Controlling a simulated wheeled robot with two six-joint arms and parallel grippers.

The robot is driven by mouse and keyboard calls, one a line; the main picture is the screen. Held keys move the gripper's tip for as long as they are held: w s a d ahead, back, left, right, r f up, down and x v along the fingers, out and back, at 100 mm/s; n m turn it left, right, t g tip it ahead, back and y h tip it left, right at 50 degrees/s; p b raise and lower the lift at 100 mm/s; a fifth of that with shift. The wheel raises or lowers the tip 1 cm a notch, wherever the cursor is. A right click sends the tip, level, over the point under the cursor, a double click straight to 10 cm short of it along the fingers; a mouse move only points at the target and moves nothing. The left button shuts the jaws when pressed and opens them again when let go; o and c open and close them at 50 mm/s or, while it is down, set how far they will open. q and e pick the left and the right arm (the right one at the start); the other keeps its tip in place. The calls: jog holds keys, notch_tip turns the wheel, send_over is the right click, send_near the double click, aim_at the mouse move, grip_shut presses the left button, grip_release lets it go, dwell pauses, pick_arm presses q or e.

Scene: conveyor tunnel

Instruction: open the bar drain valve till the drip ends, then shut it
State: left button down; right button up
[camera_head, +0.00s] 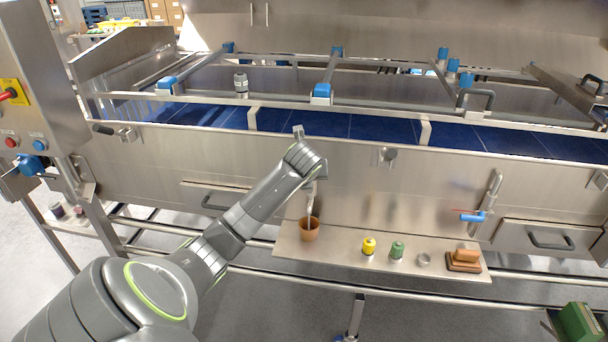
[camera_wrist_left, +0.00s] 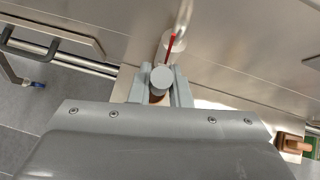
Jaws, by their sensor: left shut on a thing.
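My left gripper (camera_head: 312,178) is at the machine's front wall, above a brown cup (camera_head: 310,234) on the steel shelf. In the left wrist view, the fingers of my left gripper (camera_wrist_left: 161,92) are shut on a round grey knob (camera_wrist_left: 162,77). A thin red lever (camera_wrist_left: 170,42) shows just beyond it, by a pale pipe. In the head view, a pale spout or stream (camera_head: 309,206) runs down towards the cup; I cannot tell whether it drips. The gripper and arm hide most of the valve. My right gripper is out of view.
The shelf (camera_head: 340,262) also holds a yellow pot (camera_head: 369,246), a green pot (camera_head: 397,250), a small metal cup (camera_head: 424,260) and a brown block (camera_head: 466,258). A blue-handled valve (camera_head: 472,216) is on the wall at right. The blue conveyor belt (camera_head: 380,130) runs behind.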

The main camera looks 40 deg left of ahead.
pick_arm(q)
jog(key=shift+f, duration=0.2)
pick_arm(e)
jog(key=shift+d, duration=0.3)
pick_arm(q)
jog(key=c, duration=1.3)
grip_release()
jog(key=shift+d, duration=0.1)
jog(key=shift+c, duration=0.2)
jog(key=shift+w, duration=0.1)
